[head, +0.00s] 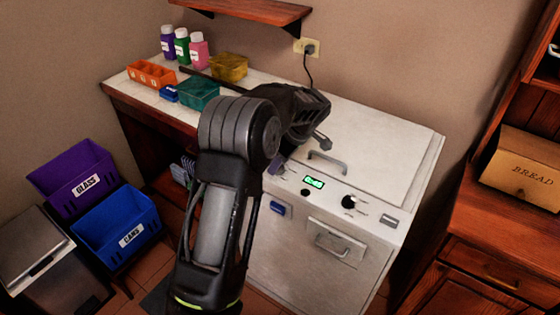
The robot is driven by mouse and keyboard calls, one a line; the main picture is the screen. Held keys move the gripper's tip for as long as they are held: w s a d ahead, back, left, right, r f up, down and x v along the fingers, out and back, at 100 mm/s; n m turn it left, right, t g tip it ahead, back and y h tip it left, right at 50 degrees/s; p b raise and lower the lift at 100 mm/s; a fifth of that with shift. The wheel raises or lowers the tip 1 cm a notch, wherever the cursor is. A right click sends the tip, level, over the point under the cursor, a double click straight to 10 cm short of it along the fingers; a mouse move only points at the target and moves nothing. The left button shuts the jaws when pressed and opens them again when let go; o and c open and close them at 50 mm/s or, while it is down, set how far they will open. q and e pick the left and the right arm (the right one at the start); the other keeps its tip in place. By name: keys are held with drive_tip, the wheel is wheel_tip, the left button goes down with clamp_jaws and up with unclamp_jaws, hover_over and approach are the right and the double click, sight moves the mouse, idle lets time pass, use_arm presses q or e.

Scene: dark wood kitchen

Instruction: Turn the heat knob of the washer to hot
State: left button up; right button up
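The white washer (385,150) stands right of centre in the head view, with a lid and handle on top. Its sloped control panel carries a lit green display (314,183), a black round knob (348,202) with marks too small to read, and a smaller dark knob or button (305,193). A purple-grey part (277,166) shows at the panel's left end, partly hidden by my arm. I cannot tell which control sets heat. My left gripper (322,142) is above the washer top, apart from the black knob. Its finger opening is unclear. My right gripper is out of view.
A counter left of the washer holds bottles (182,45), an orange tray (152,74), a teal box (198,93) and a yellow box (229,67). Purple (72,178) and blue (117,226) bins stand at left. A wood cabinet with a bread box (522,168) stands at right.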

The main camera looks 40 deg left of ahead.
use_arm(q)
clamp_jaws()
idle(0.5)
